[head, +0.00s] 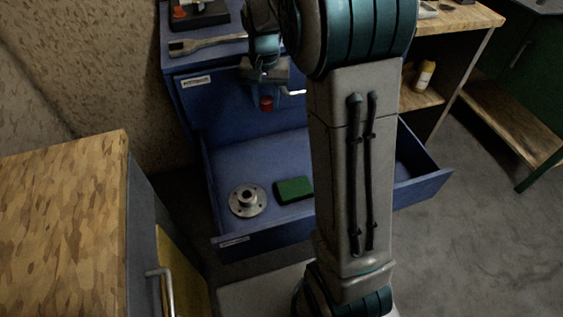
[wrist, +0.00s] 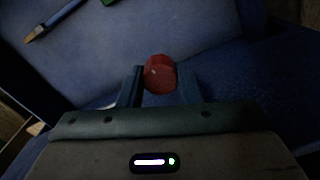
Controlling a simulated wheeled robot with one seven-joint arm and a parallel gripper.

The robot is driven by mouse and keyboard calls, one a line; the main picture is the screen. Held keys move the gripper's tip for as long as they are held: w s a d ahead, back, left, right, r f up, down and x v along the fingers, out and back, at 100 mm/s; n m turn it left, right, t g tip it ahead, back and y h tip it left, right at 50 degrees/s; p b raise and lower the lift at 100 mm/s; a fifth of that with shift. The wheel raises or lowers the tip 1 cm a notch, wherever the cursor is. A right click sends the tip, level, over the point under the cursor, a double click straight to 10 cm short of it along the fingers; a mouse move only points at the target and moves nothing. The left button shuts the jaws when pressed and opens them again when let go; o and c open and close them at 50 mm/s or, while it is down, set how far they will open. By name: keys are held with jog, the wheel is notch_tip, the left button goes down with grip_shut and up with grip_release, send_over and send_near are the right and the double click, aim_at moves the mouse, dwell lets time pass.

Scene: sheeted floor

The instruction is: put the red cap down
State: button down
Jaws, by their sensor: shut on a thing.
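The red cap (head: 266,103) hangs below my gripper (head: 266,92) in the head view, in front of the upper part of the blue cabinet. In the wrist view the red cap (wrist: 160,74) sits between the two fingertips (wrist: 158,88), and my gripper is shut on it. The cap appears held in the air over the back part of the open blue drawer (head: 228,240). Its exact height above the drawer floor cannot be told.
In the drawer lie a metal flange (head: 247,201) and a green block (head: 294,189). A long tool with a blue part (wrist: 52,20) shows in the wrist view. A wooden-topped cabinet (head: 60,200) stands at left. My arm hides the drawer's right-middle part.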

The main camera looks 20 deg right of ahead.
aim_at(270, 163)
notch_tip(270, 163, down, 23)
jog(key=b, duration=0.5)
jog(key=shift+f, duration=0.15)
jog(key=c, duration=1)
grip_release()
jog(key=shift+c, duration=0.2)
